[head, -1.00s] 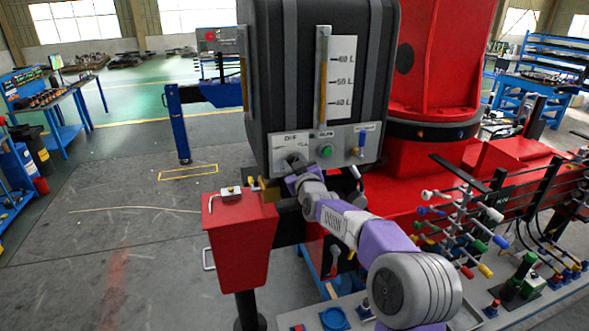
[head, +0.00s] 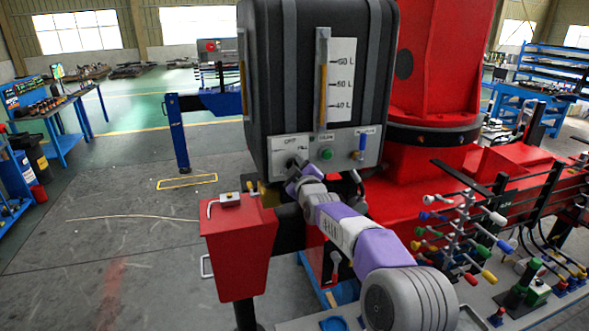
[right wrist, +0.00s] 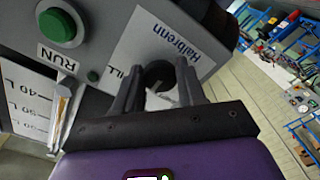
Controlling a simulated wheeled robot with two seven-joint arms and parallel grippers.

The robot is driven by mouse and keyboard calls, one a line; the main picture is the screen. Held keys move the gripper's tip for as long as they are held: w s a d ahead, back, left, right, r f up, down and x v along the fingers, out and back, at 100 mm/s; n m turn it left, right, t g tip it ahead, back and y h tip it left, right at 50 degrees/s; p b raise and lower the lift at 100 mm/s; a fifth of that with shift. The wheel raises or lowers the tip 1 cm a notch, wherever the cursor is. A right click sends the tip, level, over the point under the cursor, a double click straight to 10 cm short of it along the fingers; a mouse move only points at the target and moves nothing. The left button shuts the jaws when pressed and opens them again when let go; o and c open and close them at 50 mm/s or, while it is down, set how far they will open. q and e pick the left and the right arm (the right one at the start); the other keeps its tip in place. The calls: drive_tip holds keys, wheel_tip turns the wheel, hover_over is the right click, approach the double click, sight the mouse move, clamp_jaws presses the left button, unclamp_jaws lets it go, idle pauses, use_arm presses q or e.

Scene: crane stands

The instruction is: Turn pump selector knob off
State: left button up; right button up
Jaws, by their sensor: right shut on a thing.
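The pump selector knob (right wrist: 158,74) is a dark round knob on the grey control panel (head: 345,146) below the black tank. In the right wrist view it sits between the two fingers of my right gripper (right wrist: 157,85), which is shut on it. In the head view my right gripper (head: 294,174) reaches the panel's lower left corner and hides most of the knob. The knob's pointer is not clear. My left gripper is not in view.
A red box (head: 238,250) stands below left of my gripper. Coloured levers (head: 465,230) are at the right. The floor at left is mostly open.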

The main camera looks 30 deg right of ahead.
drive_tip(key=o, duration=1)
drive_tip(key=shift+b+v, duration=0.7)
drive_tip(key=shift+v, duration=3.15)
